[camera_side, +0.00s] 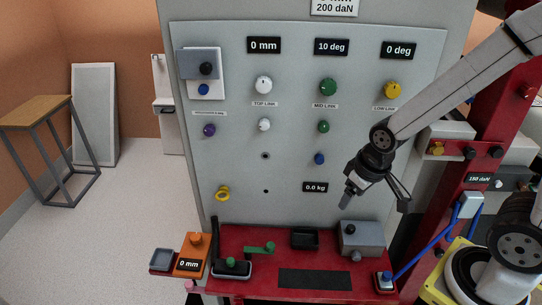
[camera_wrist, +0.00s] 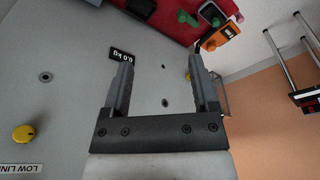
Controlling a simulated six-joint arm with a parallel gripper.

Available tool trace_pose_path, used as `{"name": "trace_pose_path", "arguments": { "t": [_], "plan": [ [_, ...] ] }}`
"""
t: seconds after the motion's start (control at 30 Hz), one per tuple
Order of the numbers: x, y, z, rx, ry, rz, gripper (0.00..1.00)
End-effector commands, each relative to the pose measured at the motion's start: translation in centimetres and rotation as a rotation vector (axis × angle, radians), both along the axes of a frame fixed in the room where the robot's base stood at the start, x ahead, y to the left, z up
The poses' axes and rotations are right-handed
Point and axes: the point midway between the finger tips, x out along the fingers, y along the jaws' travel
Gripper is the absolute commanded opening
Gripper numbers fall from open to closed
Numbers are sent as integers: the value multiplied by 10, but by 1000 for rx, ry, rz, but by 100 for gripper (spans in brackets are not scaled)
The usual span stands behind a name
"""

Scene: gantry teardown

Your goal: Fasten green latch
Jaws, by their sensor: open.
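A green latch lever (camera_side: 260,248) lies on the red shelf, left of its middle. It ends in a round knob, and it also shows in the wrist view (camera_wrist: 187,18) at the top edge. Just left of it is a black block with a green knob (camera_side: 231,262), also in the wrist view (camera_wrist: 212,14). I cannot tell whether the lever touches that block. My gripper (camera_side: 374,200) is open and empty, in front of the grey panel's lower right, above the shelf and well right of the lever. Both fingers show apart in the wrist view (camera_wrist: 158,64).
The red shelf (camera_side: 233,237) also carries a grey box with a black knob (camera_side: 362,238) at right and a black tray (camera_side: 304,238). An orange block (camera_side: 193,255) stands left. The grey panel (camera_side: 290,160) has several knobs and pegs. A red post (camera_side: 458,170) rises at right.

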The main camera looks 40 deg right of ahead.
Motion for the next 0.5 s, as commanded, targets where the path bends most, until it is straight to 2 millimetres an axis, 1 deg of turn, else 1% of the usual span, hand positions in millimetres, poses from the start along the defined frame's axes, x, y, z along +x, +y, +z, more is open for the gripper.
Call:
{"name": "trace_pose_path", "arguments": {
  "t": [0.13, 0.23, 0.37, 0.5],
  "plan": [
    [7, 1, -2, -3, 7, 18, 77],
    [18, 2, -5, -8, 16, 43, 77],
    [38, 5, -12, -17, 31, 94, 77],
    [65, 9, -25, -29, 52, 162, 77]
  ]
}}
